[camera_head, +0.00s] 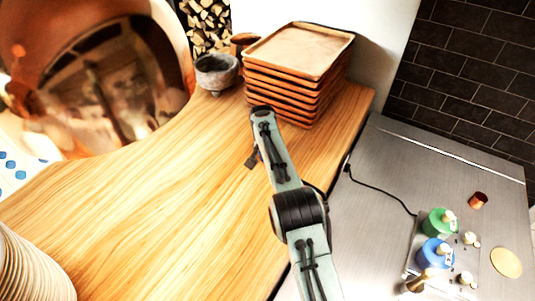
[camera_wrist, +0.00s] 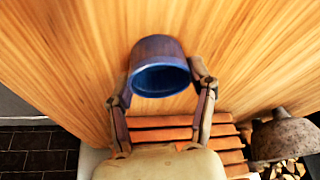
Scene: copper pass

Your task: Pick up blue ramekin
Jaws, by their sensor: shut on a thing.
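The blue ramekin (camera_wrist: 160,68) is in the middle of the camera_wrist view, with its dark blue opening towards the camera. My gripper (camera_wrist: 161,82) has one finger on each side of it and is shut on its wall. Wood grain of the counter fills the background behind the ramekin; whether it touches the wood I cannot tell. In the camera_head view my gripper (camera_head: 252,160) is over the wooden counter, in front of the tray stack, mostly hidden by my arm. The ramekin cannot be made out there.
A stack of brown trays (camera_head: 295,85) stands at the counter's back, beside a grey stone bowl (camera_head: 216,72). A large copper vessel (camera_head: 100,75) is at left, stacked plates (camera_head: 28,270) at lower left. Blue (camera_head: 434,253) and green (camera_head: 438,222) items sit on the steel surface. The counter's middle is clear.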

